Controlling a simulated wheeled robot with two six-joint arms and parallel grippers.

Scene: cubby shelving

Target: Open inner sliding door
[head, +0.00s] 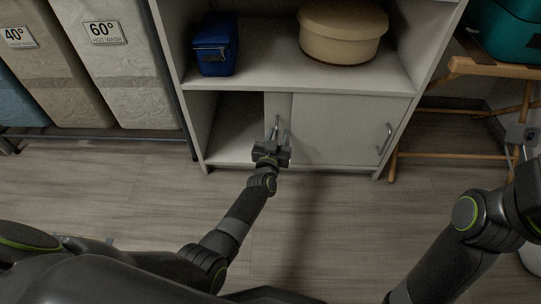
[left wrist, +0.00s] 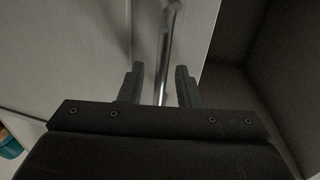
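The inner sliding door (head: 271,106) shows as a narrow pale strip, mostly behind the outer sliding door (head: 340,125), in the lower part of the white cabinet. Its metal handle (head: 277,122) is upright. My left gripper (head: 277,139) is at that handle. In the left wrist view, the handle (left wrist: 169,35) runs between the two fingers of my left gripper (left wrist: 159,78), with a gap to each finger, so the gripper is open around it. My right arm shows at the lower right, but I cannot make out its gripper.
The opening (head: 235,120) left of the inner door shows the bare cabinet interior. The outer door has its own handle (head: 385,139). A blue case (head: 214,48) and a beige round container (head: 342,35) stand above. Laundry bins (head: 120,65) stand left, a wooden stand (head: 470,69) right.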

